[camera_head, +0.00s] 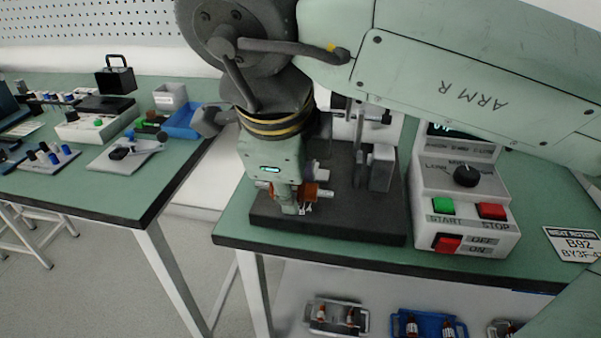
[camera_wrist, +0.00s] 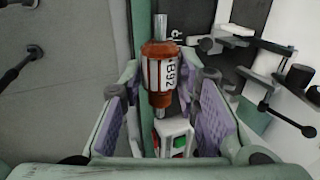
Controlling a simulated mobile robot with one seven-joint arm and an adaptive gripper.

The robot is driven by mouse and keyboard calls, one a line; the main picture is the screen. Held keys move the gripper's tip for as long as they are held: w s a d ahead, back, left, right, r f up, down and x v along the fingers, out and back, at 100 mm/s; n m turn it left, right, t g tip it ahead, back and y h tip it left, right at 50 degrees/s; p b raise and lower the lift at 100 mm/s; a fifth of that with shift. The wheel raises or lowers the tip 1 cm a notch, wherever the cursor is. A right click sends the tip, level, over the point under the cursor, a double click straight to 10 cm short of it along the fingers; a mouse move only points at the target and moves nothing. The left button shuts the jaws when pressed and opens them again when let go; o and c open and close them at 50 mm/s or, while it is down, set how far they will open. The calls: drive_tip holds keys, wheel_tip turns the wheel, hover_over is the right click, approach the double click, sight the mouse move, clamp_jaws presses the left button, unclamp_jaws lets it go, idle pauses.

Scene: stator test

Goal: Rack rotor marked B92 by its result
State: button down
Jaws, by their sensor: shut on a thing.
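The rotor marked B92 (camera_wrist: 160,72) has an orange-red and white body and a metal shaft, and its mark reads clearly in the wrist view. My gripper (camera_wrist: 165,115) is shut on it, with purple pads on either side. In the head view my gripper (camera_head: 292,203) points down over the dark base of the test stand (camera_head: 330,222), and the orange of the rotor (camera_head: 309,190) shows beside the fingers. Whether the rotor touches the stand is unclear.
The control box (camera_head: 466,205) has a knob and green and red buttons; its display (camera_head: 455,130) is mostly hidden by my arm. Below the bench are a grey tray (camera_head: 337,332), a blue tray (camera_head: 395,325) with rotors, and another grey tray at right. A cluttered second bench (camera_head: 95,195) stands left.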

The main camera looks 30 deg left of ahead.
drive_tip(key=shift+r, duration=0.15)
wheel_tip(320, 180, up, 5)
drive_tip(key=p, duration=0.4)
idle(1.3)
